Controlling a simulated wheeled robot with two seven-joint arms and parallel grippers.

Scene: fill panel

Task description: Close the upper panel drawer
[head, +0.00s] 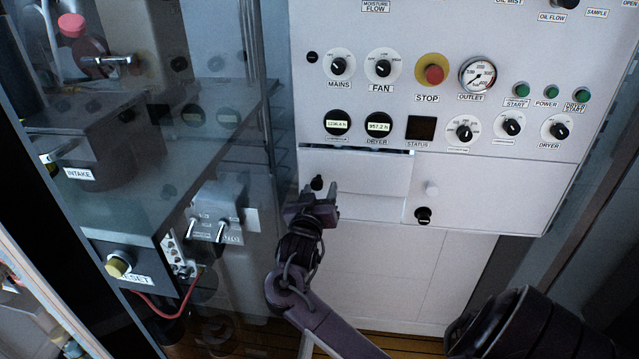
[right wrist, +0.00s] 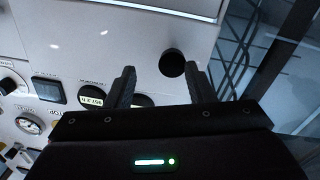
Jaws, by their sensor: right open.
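The upper panel drawer (head: 365,185) is a pale front below the round displays on the white panel. A dark gap shows along its top edge, and it looks slightly out from the panel. Its black knob (head: 317,182) is at the left side of the front. My right gripper (head: 313,197) is in front of the drawer, just below the knob in the head view. In the right wrist view the knob (right wrist: 172,62) appears between the two open fingers, nearer the right one; I cannot tell whether they touch it. My left gripper is not in view.
Switches, a red stop button (head: 433,74) and a gauge (head: 477,75) are above. A glass-fronted cabinet with an intake box (head: 90,150) stands left.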

